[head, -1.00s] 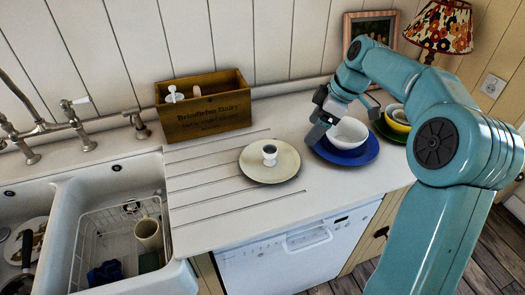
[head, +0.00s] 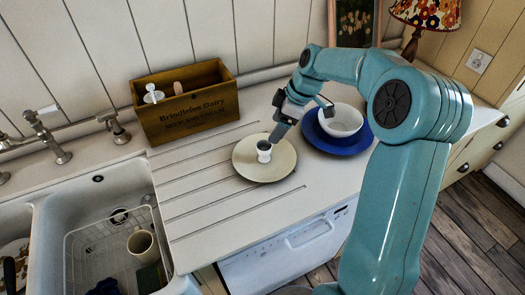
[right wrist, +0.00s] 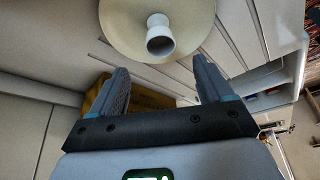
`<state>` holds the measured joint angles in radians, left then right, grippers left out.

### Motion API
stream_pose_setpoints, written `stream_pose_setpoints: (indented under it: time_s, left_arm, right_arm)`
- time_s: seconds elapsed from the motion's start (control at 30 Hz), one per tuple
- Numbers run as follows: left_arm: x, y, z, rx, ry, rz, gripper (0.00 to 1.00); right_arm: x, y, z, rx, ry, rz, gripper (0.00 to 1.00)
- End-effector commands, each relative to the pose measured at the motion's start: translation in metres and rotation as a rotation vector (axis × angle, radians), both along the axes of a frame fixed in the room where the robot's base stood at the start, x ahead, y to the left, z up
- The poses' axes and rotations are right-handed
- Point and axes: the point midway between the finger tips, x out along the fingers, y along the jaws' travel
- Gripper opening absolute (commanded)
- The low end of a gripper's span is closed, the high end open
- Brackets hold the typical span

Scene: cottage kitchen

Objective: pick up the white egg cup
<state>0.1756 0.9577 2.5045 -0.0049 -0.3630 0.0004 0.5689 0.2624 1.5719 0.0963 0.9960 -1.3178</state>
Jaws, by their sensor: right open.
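The white egg cup (head: 264,151) stands upright on a cream plate (head: 250,170) on the counter. It also shows in the right wrist view (right wrist: 159,36), beyond the fingertips and between their lines. My right gripper (head: 279,131) is just behind and to the right of the egg cup in the head view, with its fingers close to it. In the right wrist view my right gripper (right wrist: 160,75) is open and nothing is between its fingers. Whether a finger touches the cup I cannot tell. My left gripper is not in view.
A blue plate (head: 350,148) with a white bowl (head: 340,120) stands to the right, near my right arm. A wooden box (head: 187,112) with utensils stands behind on the left. The sink (head: 60,195) with a wire rack is at the left. The grooved counter left of the plate is clear.

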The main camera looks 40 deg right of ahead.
Motion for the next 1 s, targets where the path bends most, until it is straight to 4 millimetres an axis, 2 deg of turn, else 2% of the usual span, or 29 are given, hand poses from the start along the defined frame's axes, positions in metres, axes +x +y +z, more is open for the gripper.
stream_pose_setpoints:
  time_s: [0.1,0.37,0.5,0.6,0.9,0.97,1.0]
  left_arm:
    - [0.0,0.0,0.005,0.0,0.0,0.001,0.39]
    - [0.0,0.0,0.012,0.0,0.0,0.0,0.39]
    - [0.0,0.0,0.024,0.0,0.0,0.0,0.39]
    - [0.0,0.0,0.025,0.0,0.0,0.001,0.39]
    - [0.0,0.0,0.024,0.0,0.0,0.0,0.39]
    - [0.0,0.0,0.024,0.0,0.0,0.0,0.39]
    - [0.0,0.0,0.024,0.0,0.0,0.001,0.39]
  right_arm:
    - [0.007,0.006,-0.019,0.002,0.001,0.002,0.79]
    - [0.015,0.013,-0.04,0.003,0.002,0.002,0.79]
    - [0.02,0.018,-0.061,0.003,0.004,0.002,0.79]
    - [0.026,0.021,-0.075,0.001,0.002,0.002,0.79]
    - [0.029,0.021,-0.081,-0.001,-0.002,0.001,0.79]
    - [0.028,0.021,-0.081,-0.001,-0.002,0.001,0.6]
    - [0.028,0.021,-0.081,-0.001,-0.002,0.001,0.47]
